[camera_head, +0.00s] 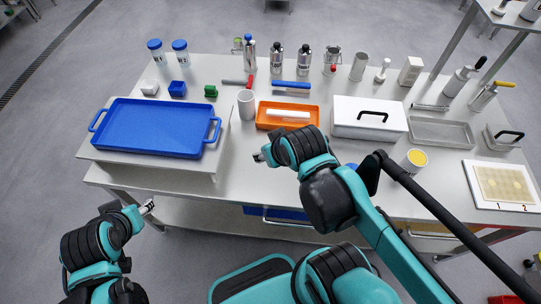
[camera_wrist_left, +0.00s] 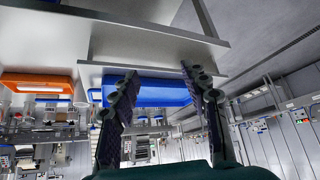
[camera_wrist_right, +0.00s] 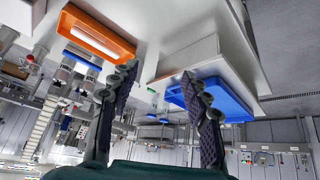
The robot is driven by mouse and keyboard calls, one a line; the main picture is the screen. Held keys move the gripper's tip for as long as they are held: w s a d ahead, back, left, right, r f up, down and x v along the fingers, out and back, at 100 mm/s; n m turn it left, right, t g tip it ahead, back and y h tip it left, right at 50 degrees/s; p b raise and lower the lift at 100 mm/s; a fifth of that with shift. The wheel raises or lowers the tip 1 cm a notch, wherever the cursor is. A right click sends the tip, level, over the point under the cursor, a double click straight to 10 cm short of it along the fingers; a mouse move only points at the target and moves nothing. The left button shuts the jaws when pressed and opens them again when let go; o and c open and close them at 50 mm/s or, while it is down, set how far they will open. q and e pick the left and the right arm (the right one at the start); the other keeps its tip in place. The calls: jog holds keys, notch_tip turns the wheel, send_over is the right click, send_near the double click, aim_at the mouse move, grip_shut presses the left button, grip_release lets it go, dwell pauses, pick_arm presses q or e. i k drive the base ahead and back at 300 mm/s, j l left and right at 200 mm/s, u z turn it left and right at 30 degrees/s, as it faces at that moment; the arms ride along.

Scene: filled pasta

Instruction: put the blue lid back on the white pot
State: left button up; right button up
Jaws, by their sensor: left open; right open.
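Two pale jars with blue caps (camera_head: 155,46) stand at the back left. An open white pot (camera_head: 413,162) with a yellow top or filling stands near the front edge at the right, beside my right arm. A plain white cup (camera_head: 246,104) stands in the middle of the table. My left gripper (camera_head: 148,207) is open and empty, low in front of the table's left side; its fingers show apart in the left wrist view (camera_wrist_left: 160,95). My right gripper (camera_head: 260,155) is open and empty near the front edge; the right wrist view shows its fingers apart (camera_wrist_right: 160,95).
A blue handled tray (camera_head: 155,142) rests on a white raised block at the left. An orange tray (camera_head: 270,122) and a white box (camera_head: 350,132) with a black handle stand mid-table. Small blocks, bottles and tools line the back. A grey tray (camera_head: 440,142) lies at the right.

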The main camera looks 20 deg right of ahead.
aim_at(415, 160)
jog(key=z, duration=2.4)
